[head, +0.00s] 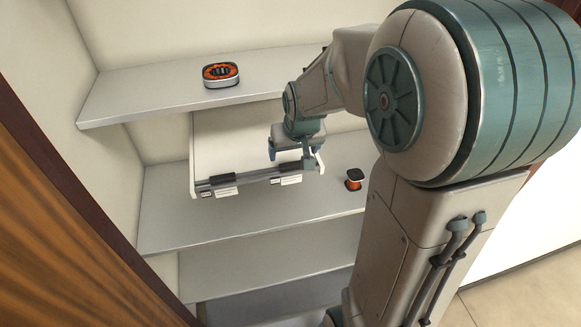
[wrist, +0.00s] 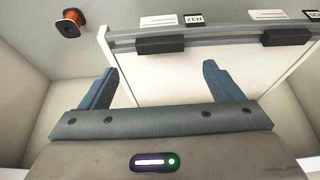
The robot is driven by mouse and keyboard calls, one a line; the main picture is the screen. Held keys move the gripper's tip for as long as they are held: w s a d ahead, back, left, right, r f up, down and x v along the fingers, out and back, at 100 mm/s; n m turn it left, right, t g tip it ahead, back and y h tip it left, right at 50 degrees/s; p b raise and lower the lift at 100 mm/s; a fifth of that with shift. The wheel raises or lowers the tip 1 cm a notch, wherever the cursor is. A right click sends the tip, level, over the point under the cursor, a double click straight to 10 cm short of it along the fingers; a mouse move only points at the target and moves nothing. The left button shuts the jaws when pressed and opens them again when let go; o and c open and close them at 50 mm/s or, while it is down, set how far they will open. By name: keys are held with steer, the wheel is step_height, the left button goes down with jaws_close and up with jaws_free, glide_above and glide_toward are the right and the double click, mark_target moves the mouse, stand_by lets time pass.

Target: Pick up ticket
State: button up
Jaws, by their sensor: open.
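A white board (head: 225,145) stands on the middle shelf, with a grey rail (head: 255,178) along its lower front edge. Two small white tickets, a left one (head: 226,192) and a right one (head: 291,181), show at the rail by dark clips. The wrist view shows a ticket (wrist: 160,20) at upper middle and another (wrist: 268,14) at upper right, with small black labels beside them. My gripper (head: 297,160) is over the right part of the board. In the wrist view my gripper (wrist: 160,82) is open, with nothing between its fingers.
A copper wire spool (head: 354,179) stands on the middle shelf (head: 190,220), right of the board; it also shows in the wrist view (wrist: 70,23). An orange and black round-cornered object (head: 221,74) sits on the upper shelf (head: 130,95). Cabinet walls are close on the left.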

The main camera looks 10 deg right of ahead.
mark_target(292, 165)
steer(key=shift+p+x, duration=0.65)
steer(key=shift+x, duration=2)
steer(key=shift+c, duration=0.3)
steer(key=c, duration=1)
